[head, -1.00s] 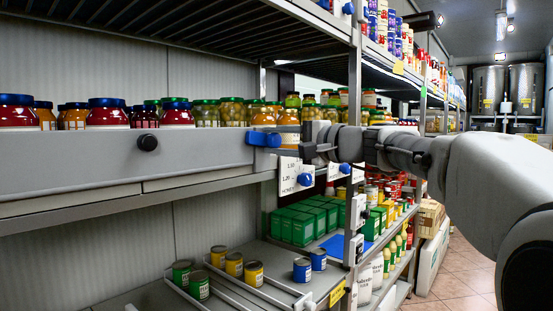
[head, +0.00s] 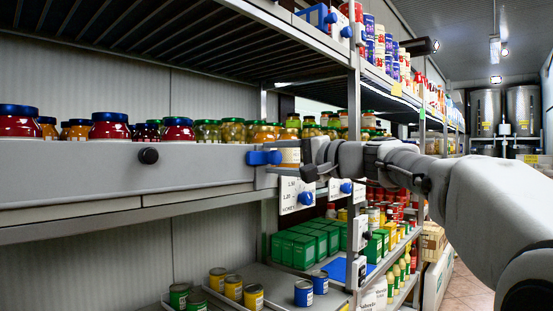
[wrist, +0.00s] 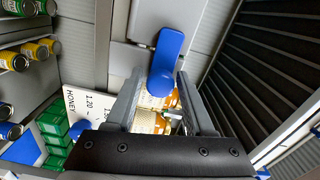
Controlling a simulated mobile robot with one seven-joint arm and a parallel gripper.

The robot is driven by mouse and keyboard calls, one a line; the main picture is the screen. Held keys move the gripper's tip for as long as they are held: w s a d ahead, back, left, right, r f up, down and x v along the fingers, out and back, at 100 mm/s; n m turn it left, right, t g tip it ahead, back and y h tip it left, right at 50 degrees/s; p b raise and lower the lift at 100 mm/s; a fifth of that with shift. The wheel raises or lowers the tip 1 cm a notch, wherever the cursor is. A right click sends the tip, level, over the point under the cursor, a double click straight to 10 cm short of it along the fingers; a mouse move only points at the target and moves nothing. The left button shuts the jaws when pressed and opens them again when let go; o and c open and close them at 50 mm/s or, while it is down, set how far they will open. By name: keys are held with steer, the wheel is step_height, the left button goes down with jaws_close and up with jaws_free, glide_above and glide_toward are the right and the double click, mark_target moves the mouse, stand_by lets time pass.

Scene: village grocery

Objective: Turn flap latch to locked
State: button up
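The flap latch is a blue handle (head: 263,157) at the right end of the long grey flap panel (head: 120,178). In the wrist view the blue latch (wrist: 168,55) points toward me, a little tilted, with its rounded near end between my fingertips. My gripper (wrist: 161,75) is open, one finger on each side of that end, with gaps visible. In the head view my gripper (head: 290,153) reaches in from the right at latch height; its fingers are partly hidden there.
Jars (head: 110,126) stand behind the panel. A black knob (head: 149,156) sticks out of the panel. A honey price card (head: 297,195) hangs just below the gripper. A slatted shelf (head: 190,45) lies above; cans and green boxes (head: 305,240) stand on the lower shelf.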

steer(key=shift+o, duration=0.8)
steer(key=v, duration=1.7)
steer(key=shift+p, duration=0.4)
steer(key=shift+s+d, duration=0.15)
steer(key=s+a+f+g+h+p, duration=0.1)
steer(key=s+a+f+g+h, duration=0.15)
steer(key=f, duration=0.55)
steer(key=s+a+f+g+h, duration=0.1)
steer(key=s+f+h, duration=0.3)
steer(key=f, duration=0.4)
steer(key=s+d+f+n+g+h+b, duration=0.1)
steer(key=s+d+f+n+h, duration=0.25)
steer(key=s+f, duration=0.5)
steer(key=s+d+f+n+g+h, duration=0.1)
steer(key=s+d+f+n+h, duration=0.2)
steer(key=s+f, duration=0.55)
step_height(320, 180, up, 19)
steer(key=h+p, duration=0.1)
steer(key=p, duration=1.9)
steer(key=shift+w+m+p, duration=0.35)
steer(key=shift+m, duration=0.1)
